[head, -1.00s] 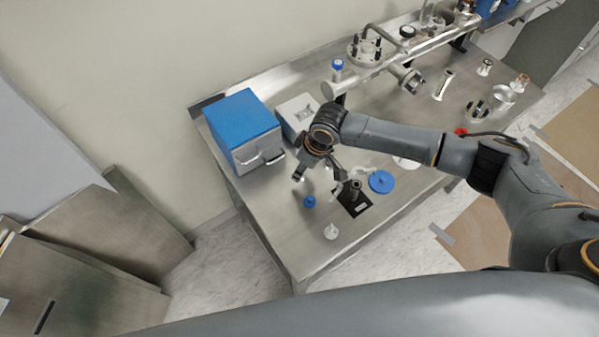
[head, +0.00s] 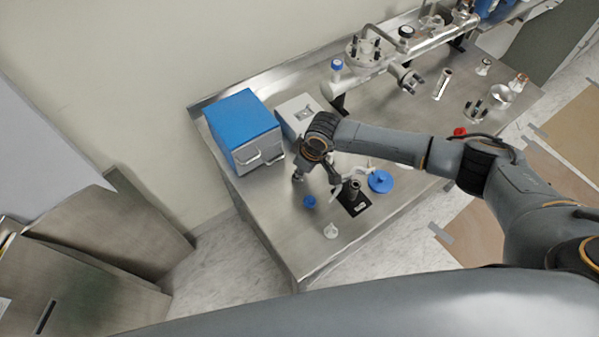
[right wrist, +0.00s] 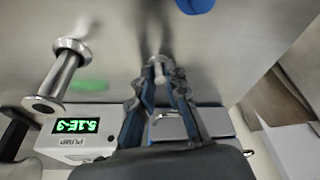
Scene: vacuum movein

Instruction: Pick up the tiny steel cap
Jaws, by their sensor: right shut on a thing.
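My right gripper (head: 298,176) is over the steel bench, in front of the blue box. In the right wrist view its two fingertips (right wrist: 158,78) are closed around a small, shiny steel piece, the tiny steel cap (right wrist: 159,67). The fingers partly hide the cap. In the head view the cap is too small and too close to the fingers to make out clearly. I cannot tell whether it still touches the bench. My left gripper is not in view.
The blue box (head: 243,129) and a grey pump box with a green display (right wrist: 75,128) stand close by. A flanged steel tube (right wrist: 62,75) is beside the gripper. A small blue cap (head: 309,201), a white piece (head: 331,231) and a blue disc (head: 381,181) lie nearer the bench's front edge.

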